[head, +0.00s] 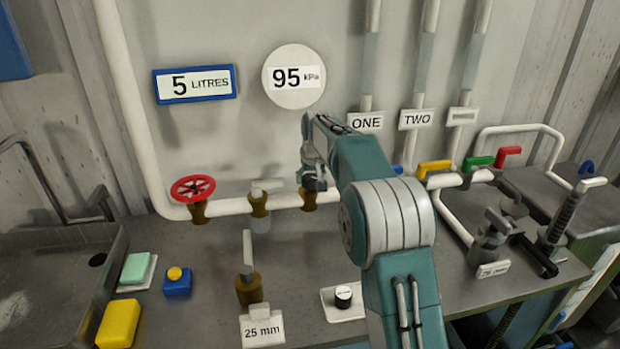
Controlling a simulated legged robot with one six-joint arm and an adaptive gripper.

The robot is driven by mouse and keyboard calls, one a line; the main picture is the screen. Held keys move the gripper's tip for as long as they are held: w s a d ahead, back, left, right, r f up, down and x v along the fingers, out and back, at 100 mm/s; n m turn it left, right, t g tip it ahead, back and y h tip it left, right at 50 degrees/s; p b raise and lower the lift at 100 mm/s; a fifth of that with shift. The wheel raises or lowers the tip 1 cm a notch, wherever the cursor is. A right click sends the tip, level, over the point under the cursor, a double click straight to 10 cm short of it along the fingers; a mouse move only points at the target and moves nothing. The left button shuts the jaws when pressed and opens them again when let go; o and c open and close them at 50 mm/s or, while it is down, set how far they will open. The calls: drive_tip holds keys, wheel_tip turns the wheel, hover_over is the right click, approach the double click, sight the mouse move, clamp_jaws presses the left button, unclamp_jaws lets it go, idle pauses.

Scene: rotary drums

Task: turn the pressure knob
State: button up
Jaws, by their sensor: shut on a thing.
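My gripper (314,180) is at the pipe below the round gauge and is shut on the top of the right brass fitting (309,200), most likely its knob. The jaws and arm hide that knob, so its angle cannot be seen. The round white gauge (294,76) on the wall reads 95 kPa. A black knob (343,293) with a small unreadable label stands on a white plate on the bench, left of my arm and apart from my gripper.
A red handwheel (193,188) and another brass fitting (259,203) stand left along the white pipe. A brass valve (248,285) marked 25 mm stands in front. Yellow (434,168), green (478,161) and red (508,152) levers are right of my arm. A blue-framed sign (195,84) reads 5 LITRES.

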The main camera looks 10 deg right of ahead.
drive_tip(key=shift+f+n+y, duration=0.25)
drive_tip(key=shift+n+y, duration=0.15)
drive_tip(key=shift+n, duration=0.6)
drive_tip(key=o, duration=1.1)
drive_tip(key=shift+f, duration=0.1)
drive_tip(key=shift+o, duration=0.2)
drive_tip(key=shift+r, duration=0.2)
drive_tip(key=shift+r, duration=0.1)
drive_tip(key=shift+s+r, duration=0.1)
drive_tip(key=shift+r, duration=0.15)
drive_tip(key=v, duration=1.1)
